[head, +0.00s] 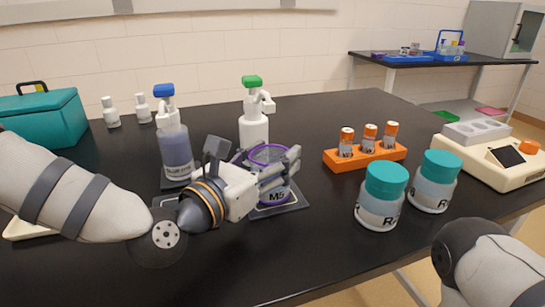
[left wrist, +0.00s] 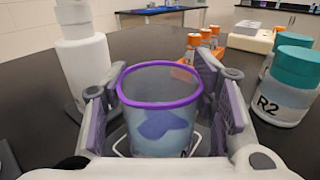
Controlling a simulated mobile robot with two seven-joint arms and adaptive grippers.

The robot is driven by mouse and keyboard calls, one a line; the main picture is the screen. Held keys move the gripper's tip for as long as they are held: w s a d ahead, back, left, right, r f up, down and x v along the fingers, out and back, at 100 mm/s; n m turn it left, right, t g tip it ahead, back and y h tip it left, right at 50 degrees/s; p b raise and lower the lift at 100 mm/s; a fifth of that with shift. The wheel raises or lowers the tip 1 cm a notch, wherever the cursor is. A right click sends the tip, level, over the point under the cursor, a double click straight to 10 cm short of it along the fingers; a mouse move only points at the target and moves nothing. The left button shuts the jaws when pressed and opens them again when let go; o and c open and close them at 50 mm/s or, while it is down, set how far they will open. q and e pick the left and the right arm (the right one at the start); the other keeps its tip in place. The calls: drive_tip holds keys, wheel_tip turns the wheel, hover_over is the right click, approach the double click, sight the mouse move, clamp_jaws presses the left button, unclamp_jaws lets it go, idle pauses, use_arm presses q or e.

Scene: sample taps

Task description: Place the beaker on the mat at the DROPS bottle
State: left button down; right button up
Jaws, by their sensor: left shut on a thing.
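The clear beaker (head: 269,180) has a purple rim and an M5 label. My left gripper (head: 276,173) is shut on it, with one finger on each side. The left wrist view shows the upright beaker (left wrist: 160,115) between the fingers (left wrist: 160,110). It is at a dark mat (head: 295,203) in front of a white bottle with a green top (head: 253,130); I cannot tell whether its base touches. A blue-topped bottle with bluish liquid (head: 175,150) stands to the left on another mat. No DROPS lettering is readable. My right gripper is out of view.
An orange rack (head: 365,156) with capped vials stands to the right. Two teal-lidded jars (head: 380,208) (head: 434,190) stand near the front edge. A cream device (head: 490,160) is at the far right, and a teal box (head: 45,120) at the left. The table behind the rack is clear.

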use_arm(q)
drive_tip(key=shift+w+f, duration=0.15)
drive_tip(key=shift+w, duration=0.1)
drive_tip(key=c, duration=0.7)
unclamp_jaws()
drive_tip(key=shift+s+r, duration=0.1)
drive_tip(key=shift+r, duration=0.3)
drive_tip(key=v, duration=1.1)
drive_tip(key=shift+p, duration=0.3)
drive_tip(key=shift+s+a+f, duration=0.15)
drive_tip(key=shift+s+a, duration=0.15)
drive_tip(key=shift+s, duration=0.1)
